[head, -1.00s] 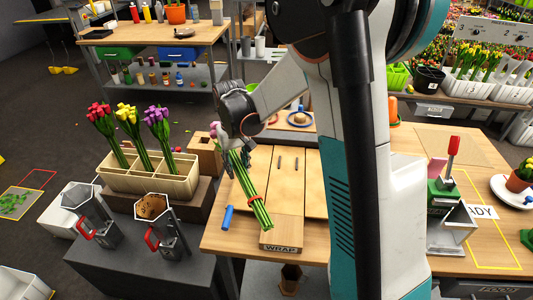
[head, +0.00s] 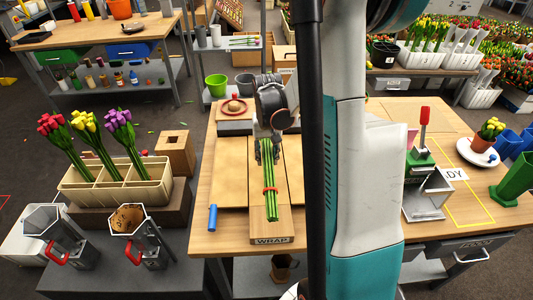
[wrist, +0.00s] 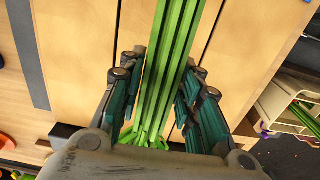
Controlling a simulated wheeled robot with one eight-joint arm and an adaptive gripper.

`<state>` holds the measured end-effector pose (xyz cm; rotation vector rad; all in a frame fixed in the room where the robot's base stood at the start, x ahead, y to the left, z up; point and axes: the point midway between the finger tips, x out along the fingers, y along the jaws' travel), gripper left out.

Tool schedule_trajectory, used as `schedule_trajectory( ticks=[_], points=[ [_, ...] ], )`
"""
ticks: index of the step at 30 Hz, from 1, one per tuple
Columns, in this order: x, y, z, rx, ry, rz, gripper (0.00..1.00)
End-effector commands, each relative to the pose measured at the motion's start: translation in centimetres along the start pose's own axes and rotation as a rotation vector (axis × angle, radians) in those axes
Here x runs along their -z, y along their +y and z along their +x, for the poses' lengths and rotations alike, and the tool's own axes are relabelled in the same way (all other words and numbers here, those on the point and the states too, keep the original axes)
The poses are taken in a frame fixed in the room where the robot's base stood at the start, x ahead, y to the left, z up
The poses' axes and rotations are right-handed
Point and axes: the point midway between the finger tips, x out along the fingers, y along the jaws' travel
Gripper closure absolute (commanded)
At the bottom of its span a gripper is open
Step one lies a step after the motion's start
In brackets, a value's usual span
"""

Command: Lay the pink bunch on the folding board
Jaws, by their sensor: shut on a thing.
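My gripper (head: 267,150) is shut on the green stems of the pink bunch (head: 270,200), which has a red band. The stems point toward the front edge, lined up over the middle strip of the wooden folding board (head: 232,165). The flower heads are hidden behind my gripper in the head view. In the wrist view the stems (wrist: 175,50) pass between the fingers (wrist: 160,95), over the board's panels (wrist: 90,45). I cannot tell whether the stems touch the board.
A cream divided holder (head: 118,190) with red, yellow and purple bunches stands at left. A round red-and-tan item (head: 235,106) sits behind the board. A green stamp-like device (head: 421,150) stands at right.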

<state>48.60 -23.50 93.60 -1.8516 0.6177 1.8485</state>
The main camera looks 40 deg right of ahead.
Motion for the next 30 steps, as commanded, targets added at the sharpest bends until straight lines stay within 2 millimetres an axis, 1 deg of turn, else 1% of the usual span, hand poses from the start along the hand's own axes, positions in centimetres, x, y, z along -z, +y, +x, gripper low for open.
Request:
schedule_trajectory(
  ticks=[1, 13, 18, 26, 27, 30],
  points=[
    [0.0, 0.0, 0.6, 0.0, 0.0, 0.0, 1.0],
    [0.0, 0.0, 4.0, 0.0, 0.0, -0.001, 1.0],
    [0.0, 0.0, 4.6, 0.0, 0.0, -0.001, 1.0],
    [0.0, 0.0, 4.6, 0.0, 0.0, -0.001, 1.0],
    [0.0, 0.0, 4.6, 0.0, 0.0, -0.001, 0.64],
    [0.0, 0.0, 4.6, 0.0, 0.0, -0.001, 0.45]
  ],
)
